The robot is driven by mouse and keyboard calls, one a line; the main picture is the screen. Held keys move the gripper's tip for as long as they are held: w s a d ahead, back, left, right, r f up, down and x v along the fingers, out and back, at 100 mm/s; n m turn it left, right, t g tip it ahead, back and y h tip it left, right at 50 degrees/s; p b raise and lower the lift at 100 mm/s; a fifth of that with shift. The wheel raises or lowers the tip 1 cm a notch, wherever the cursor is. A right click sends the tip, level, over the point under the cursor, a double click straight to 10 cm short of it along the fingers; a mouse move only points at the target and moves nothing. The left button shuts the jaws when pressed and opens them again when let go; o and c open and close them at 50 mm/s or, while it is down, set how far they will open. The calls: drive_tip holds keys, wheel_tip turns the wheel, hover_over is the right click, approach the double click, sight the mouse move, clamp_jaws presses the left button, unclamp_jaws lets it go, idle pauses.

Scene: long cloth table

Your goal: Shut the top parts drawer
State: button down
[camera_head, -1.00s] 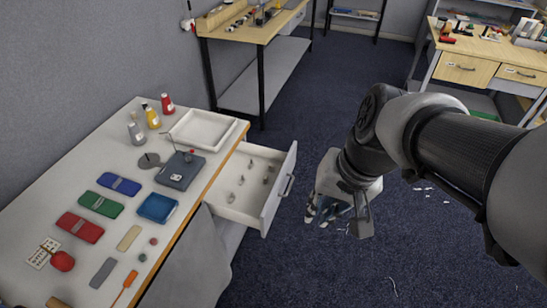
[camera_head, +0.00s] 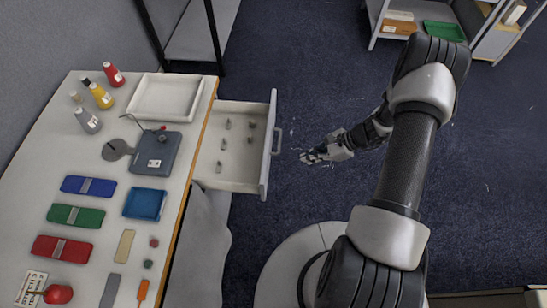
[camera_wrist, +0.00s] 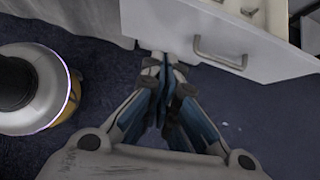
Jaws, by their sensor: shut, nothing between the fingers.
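The top parts drawer (camera_head: 231,160) is white and stands pulled out from the right side of the cloth table, with several small grey parts inside. Its front panel and handle (camera_head: 277,139) face my gripper. My gripper (camera_head: 306,157) is shut and empty, to the right of the drawer front and apart from it in the head view. In the wrist view the shut fingertips (camera_wrist: 165,62) are just below and left of the drawer handle (camera_wrist: 220,53); I cannot tell the exact gap.
The table (camera_head: 95,154) holds a white tray (camera_head: 165,98), bottles, coloured cases, a blue tray (camera_head: 145,203) and a grey box. Grey cloth (camera_head: 205,240) hangs beside the drawer. Dark blue carpet to the right is open.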

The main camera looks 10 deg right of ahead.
drive_tip(key=w+a+f+m+b, duration=0.1)
drive_tip(key=w+a+f+b, duration=0.2)
drive_tip(key=a+f, duration=0.7)
drive_tip(key=shift+a, duration=0.25)
drive_tip(key=shift+w+t, duration=0.15)
drive_tip(key=shift+t, duration=0.15)
